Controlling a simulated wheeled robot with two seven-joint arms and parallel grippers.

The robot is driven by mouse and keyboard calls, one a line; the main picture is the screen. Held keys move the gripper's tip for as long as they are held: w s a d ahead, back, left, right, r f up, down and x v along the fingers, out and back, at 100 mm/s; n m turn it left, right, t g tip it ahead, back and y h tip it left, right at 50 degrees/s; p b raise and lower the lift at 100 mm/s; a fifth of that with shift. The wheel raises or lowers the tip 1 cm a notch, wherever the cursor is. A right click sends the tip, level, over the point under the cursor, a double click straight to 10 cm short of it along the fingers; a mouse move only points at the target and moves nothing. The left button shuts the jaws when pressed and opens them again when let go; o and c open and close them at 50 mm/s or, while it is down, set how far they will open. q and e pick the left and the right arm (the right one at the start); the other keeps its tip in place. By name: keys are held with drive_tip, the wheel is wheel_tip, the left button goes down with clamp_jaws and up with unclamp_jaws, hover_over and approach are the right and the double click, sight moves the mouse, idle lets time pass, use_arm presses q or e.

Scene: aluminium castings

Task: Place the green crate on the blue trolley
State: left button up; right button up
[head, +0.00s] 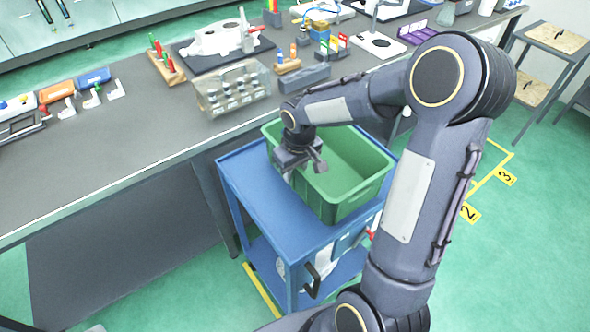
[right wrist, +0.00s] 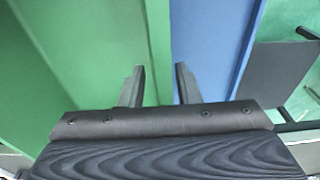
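The green crate (head: 352,190) is empty as far as I see and stands level on the right part of the blue trolley's top (head: 262,195). No gap shows between them, though part of the contact is hidden. My right gripper (head: 303,170) is at the crate's left wall. In the right wrist view its two fingers (right wrist: 158,85) are apart, one over the green crate (right wrist: 85,50) and one over the blue trolley top (right wrist: 208,50). The crate's wall edge runs between them, and neither finger visibly presses on it. My left gripper is out of view.
The grey workbench (head: 130,150) runs behind the trolley, with a clear case of parts (head: 232,88) and other items on it. A stool (head: 555,45) stands at the right. The green floor right of the trolley is clear, with yellow markings (head: 470,212).

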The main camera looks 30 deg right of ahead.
drive_tip(key=r, duration=0.7)
drive_tip(key=s+r, duration=0.1)
drive_tip(key=r, duration=0.3)
drive_tip(key=shift+s+p, duration=0.1)
drive_tip(key=shift+p, duration=0.25)
drive_tip(key=shift+s+r, duration=0.25)
drive_tip(key=shift+r, duration=0.4)
drive_tip(key=s+a+m+t+y, duration=0.1)
drive_tip(key=s+a+t+y, duration=0.1)
drive_tip(key=s, duration=0.7)
drive_tip(key=s+a+m+t+y, duration=0.1)
drive_tip(key=s+a, duration=0.4)
drive_tip(key=s, duration=0.5)
drive_tip(key=shift+a+f+m+t+y, duration=0.2)
drive_tip(key=shift+m+t+y, duration=0.2)
drive_tip(key=shift+t, duration=0.2)
drive_tip(key=shift+d, duration=0.1)
